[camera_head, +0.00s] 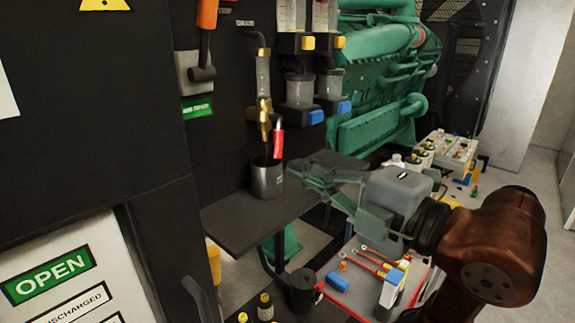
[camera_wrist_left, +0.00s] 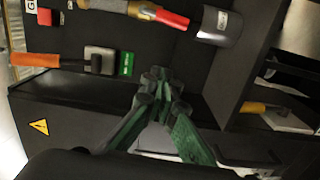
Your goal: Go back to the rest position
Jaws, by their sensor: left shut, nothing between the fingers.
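My left gripper (camera_head: 298,177) is in the middle of the head view, with its arm running off to the lower right. Its green fingers are shut with nothing between them. They are just right of a dark grey cup (camera_head: 267,181), which stands upright on a small black shelf (camera_head: 240,225). I cannot tell whether the fingertips touch the cup. The left wrist view shows the gripper (camera_wrist_left: 158,82) with its fingertips together and empty, and the cup (camera_wrist_left: 217,27) beyond them at the upper right. My right gripper is not in view.
A brass tap with a red handle (camera_head: 278,138) hangs above the cup. An orange-handled lever (camera_head: 207,14) and sight glasses with blue and yellow knobs (camera_head: 304,88) are on the black panel. A green engine (camera_head: 385,80) stands behind. A table with tools (camera_head: 350,285) is below my arm.

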